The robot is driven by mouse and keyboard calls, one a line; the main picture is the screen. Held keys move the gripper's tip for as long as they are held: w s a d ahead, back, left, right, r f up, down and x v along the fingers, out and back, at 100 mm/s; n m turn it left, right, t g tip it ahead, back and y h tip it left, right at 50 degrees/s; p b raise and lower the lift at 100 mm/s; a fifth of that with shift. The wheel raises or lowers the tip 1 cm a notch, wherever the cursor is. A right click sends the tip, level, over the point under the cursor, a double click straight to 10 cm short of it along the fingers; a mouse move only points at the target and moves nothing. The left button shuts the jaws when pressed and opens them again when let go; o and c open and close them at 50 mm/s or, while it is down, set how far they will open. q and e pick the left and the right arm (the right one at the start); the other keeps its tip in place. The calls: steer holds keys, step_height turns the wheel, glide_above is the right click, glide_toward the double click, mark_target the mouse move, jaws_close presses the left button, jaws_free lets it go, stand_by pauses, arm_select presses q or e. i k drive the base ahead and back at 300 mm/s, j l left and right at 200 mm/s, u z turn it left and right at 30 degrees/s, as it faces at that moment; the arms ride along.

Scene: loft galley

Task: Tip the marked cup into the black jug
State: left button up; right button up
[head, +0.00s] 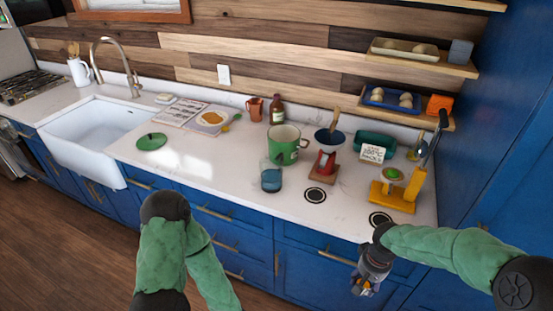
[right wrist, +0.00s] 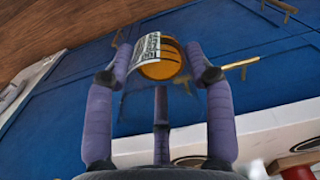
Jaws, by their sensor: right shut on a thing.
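My right gripper (head: 368,290) hangs in front of the blue drawers, below the counter's front edge. In the right wrist view, its fingers (right wrist: 158,75) are shut on a small orange cup-like thing (right wrist: 170,68) with dark stripes and a white printed label. I take it for the marked cup. Its opening and contents do not show. In the head view it is mostly hidden by the gripper. I cannot make out a black jug in either view. My left arm folds down at the bottom of the head view, and its gripper is out of frame.
A dark ringed disc (head: 315,195) lies near the front edge. The left-centre counter is mostly clear.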

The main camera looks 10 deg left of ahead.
mark_target(271, 167)
steer(key=i+j+z, duration=0.15)
steer(key=j, duration=0.4)
steer(key=j+z, duration=0.15)
steer(key=j, duration=0.4)
steer(key=i+j+z, duration=0.15)
steer(key=j, duration=0.45)
